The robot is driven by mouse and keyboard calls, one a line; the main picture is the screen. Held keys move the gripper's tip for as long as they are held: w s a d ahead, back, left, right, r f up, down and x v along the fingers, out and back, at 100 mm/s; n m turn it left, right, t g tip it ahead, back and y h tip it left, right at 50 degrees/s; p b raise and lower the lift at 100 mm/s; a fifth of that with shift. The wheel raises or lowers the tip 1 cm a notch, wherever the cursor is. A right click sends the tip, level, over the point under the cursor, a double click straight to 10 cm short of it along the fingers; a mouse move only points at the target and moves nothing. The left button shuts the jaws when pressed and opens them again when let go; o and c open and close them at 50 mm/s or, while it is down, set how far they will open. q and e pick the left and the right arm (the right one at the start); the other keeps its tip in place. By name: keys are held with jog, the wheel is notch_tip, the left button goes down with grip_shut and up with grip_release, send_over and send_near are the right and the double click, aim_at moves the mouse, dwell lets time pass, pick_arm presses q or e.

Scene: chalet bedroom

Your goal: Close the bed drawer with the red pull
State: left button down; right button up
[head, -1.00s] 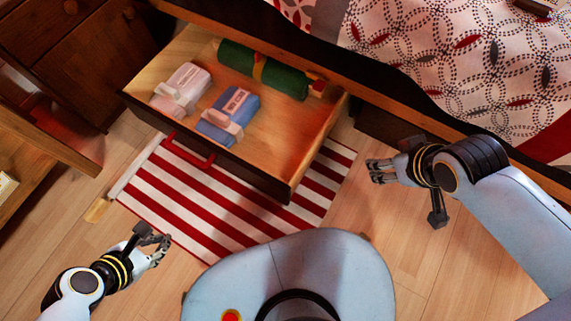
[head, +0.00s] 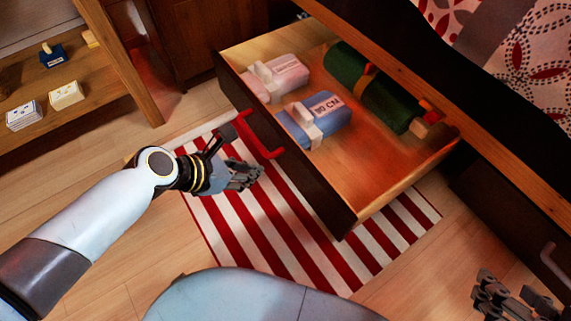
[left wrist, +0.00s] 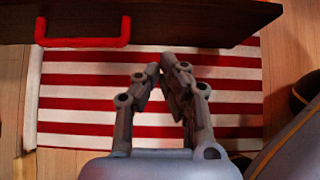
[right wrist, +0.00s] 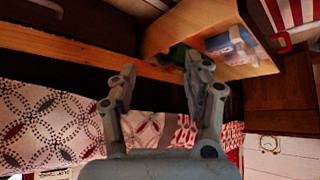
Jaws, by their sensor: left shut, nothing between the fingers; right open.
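The bed drawer (head: 318,196) is pulled out from under the bed, and its red pull (head: 258,137) is on its dark front. The pull also shows at the top left of the left wrist view (left wrist: 82,42). Inside lie a pink bundle (head: 279,76), a blue bundle (head: 318,118) and a green roll (head: 370,85). My left gripper (head: 257,178) is shut and empty in front of the drawer front, just below the pull and apart from it. My right gripper (head: 510,300) is open and empty at the lower right of the head view, right of the drawer.
A red-and-white striped rug (head: 262,228) lies under and before the drawer. A second dark drawer front with a grey handle (head: 553,262) is at the right. A wooden shelf (head: 95,88) holding small boxes stands at the left. Bare floor (head: 105,262) is free at the lower left.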

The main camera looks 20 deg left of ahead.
aim_at(297, 163)
pick_arm(q)
jog(key=w+d+f+b, duration=0.1)
jog(key=w+b, duration=0.1)
jog(key=w+d+f+b, duration=0.4)
jog(key=shift+w+d+f, duration=0.1)
jog(key=shift+w+d, duration=0.1)
jog(key=shift+w, duration=0.2)
jog(key=shift+w+d, duration=0.1)
jog(key=shift+w, duration=0.05)
pick_arm(e)
jog(key=w+a+r+n+t+y, duration=0.1)
jog(key=w+r+t, duration=0.4)
jog(key=r, duration=0.5)
jog(key=w+a+r+n+t+y, duration=0.1)
jog(key=w+r+t, duration=0.3)
jog(key=r+t, duration=0.5)
jog(key=shift+w+a+r+n+t+y, duration=0.4)
jog(key=shift+a+r+y, duration=0.15)
jog(key=shift+y, duration=0.35)
jog(key=shift+d, duration=0.15)
